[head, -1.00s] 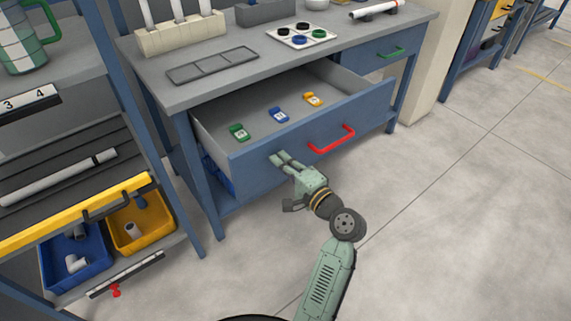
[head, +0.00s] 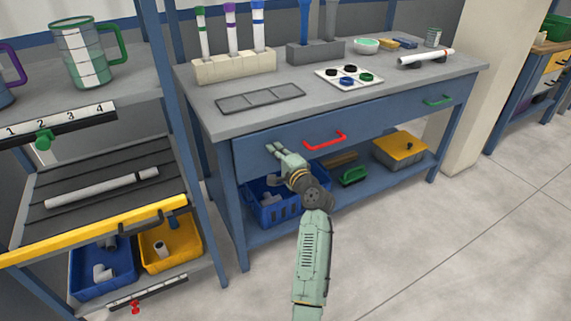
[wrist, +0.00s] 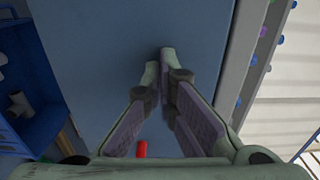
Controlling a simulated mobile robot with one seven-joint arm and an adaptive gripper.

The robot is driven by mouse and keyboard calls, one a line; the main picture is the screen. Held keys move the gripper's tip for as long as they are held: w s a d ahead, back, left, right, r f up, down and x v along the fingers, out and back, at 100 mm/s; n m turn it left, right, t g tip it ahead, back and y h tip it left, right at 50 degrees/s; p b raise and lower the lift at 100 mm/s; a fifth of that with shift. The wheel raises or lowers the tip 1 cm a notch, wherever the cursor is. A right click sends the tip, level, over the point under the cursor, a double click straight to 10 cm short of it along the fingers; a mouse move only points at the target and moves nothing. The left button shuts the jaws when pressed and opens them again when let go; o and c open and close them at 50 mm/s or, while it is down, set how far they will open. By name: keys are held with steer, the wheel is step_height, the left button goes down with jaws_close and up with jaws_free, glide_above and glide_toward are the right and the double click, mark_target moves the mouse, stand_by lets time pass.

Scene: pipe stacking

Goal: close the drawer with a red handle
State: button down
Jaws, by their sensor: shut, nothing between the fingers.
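The blue drawer front (head: 360,128) with the red handle (head: 325,140) sits in the workbench under the grey top. It looks flush or nearly flush, and its inside is hidden. My gripper (head: 275,148) is at the drawer front, left of the red handle, with its fingertips touching it or very close. In the wrist view my gripper (wrist: 167,55) has its fingers together with nothing between them, against the blue front (wrist: 100,50). Part of the red handle (wrist: 141,148) shows below the fingers.
A second drawer with a green handle (head: 438,100) is at the right, shut. Below are a blue bin (head: 290,208) and a yellow-lidded box (head: 400,147). A shelf rack with a yellow rail (head: 100,230) stands close on the left. The floor at right is clear.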

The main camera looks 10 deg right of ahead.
steer(key=x, duration=0.2)
steer(key=shift+w+r, duration=0.15)
steer(key=shift+w, duration=0.1)
steer(key=shift+r, duration=0.1)
steer(key=shift+a, duration=0.1)
